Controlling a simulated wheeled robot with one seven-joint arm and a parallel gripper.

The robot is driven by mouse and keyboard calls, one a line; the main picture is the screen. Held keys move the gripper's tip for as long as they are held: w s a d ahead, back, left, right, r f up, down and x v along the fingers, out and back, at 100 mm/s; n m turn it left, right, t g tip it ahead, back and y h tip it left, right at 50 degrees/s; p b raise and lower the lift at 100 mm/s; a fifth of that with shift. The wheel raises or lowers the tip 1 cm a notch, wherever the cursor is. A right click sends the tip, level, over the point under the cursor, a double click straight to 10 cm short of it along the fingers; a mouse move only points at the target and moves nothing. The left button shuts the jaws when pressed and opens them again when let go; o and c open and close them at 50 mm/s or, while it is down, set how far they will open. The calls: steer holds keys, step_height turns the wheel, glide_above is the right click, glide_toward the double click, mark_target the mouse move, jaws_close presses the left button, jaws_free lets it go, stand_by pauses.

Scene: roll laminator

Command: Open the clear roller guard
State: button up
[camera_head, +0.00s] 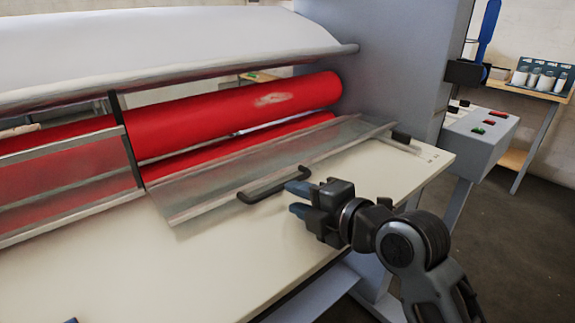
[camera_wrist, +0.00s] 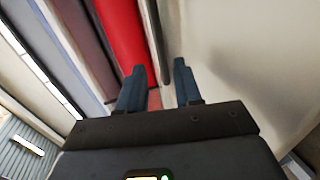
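The clear roller guard (camera_head: 215,190) is a see-through panel with metal edges, sloping in front of the red rollers (camera_head: 240,108). A black bar handle (camera_head: 262,190) is on its front edge. My gripper (camera_wrist: 160,69) is open, with a clear gap between the fingers and nothing held. In the wrist view a long dark bar lies ahead of the gap; I cannot tell whether it is the handle or the guard's edge. Contact with the handle cannot be told.
A grey side housing (camera_head: 390,65) stands at the right end of the rollers.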

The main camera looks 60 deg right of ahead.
mark_target(278, 191)
steer(key=shift+w+d+f+b, duration=0.3)
steer(key=shift+w+f+b, duration=0.25)
steer(key=shift+b, duration=0.6)
steer(key=b+x, duration=0.3)
steer(key=b, duration=0.1)
steer(key=shift+w, duration=0.2)
steer(key=shift+w+d, duration=0.1)
steer(key=shift+w, duration=0.2)
steer(key=shift+w+d+r, duration=0.1)
steer(key=shift+w+d, duration=0.05)
steer(key=shift+w, duration=0.35)
steer(key=shift+w+d+f, duration=0.15)
steer(key=shift+w+f, duration=0.05)
steer(key=shift+w, duration=0.45)
jaws_close()
